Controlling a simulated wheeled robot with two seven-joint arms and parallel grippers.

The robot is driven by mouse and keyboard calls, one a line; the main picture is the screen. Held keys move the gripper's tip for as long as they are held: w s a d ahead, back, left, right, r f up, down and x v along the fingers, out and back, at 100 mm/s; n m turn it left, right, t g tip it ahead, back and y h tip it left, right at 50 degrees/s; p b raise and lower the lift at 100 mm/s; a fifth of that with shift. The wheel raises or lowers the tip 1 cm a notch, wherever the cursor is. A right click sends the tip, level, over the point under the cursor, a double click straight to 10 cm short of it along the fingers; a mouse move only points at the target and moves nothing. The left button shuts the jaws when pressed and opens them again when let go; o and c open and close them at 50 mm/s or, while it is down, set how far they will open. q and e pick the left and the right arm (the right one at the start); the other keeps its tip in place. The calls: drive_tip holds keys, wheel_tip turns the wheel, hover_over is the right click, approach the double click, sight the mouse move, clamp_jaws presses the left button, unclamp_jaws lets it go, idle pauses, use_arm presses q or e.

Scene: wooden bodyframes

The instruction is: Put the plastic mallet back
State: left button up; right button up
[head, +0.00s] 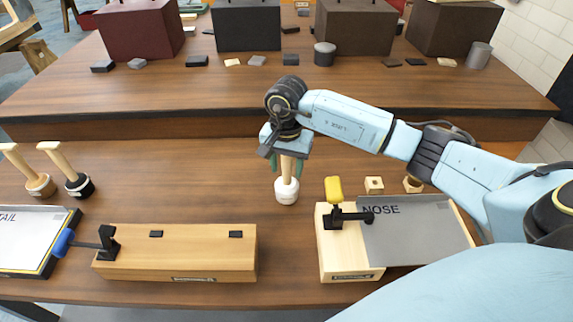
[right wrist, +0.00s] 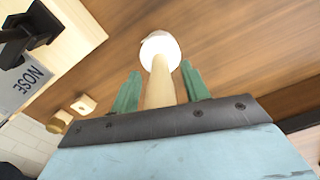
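A mallet with a white, plastic-looking head (head: 287,192) and a pale wooden handle stands head down on the table, about upright. In the right wrist view its white head (right wrist: 160,50) shows beyond the fingers. My right gripper (head: 286,166) points down over it, with one green finger on each side of the handle. The right wrist view shows the fingers (right wrist: 160,90) spread, with a narrow gap on each side of the handle. The gripper hides the top of the handle. My left gripper is not in view.
Two mallets, one tan-headed (head: 41,187) and one black-headed (head: 79,186), stand at left. A wooden block with a clamp (head: 180,255) lies front left. The NOSE fixture (head: 335,262) with a yellow-handled clamp (head: 334,190) stands right of the mallet. Boxes line the rear table.

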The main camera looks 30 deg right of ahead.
wheel_tip(320, 180, up, 12)
drive_tip(key=shift+r, duration=0.15)
idle(0.5)
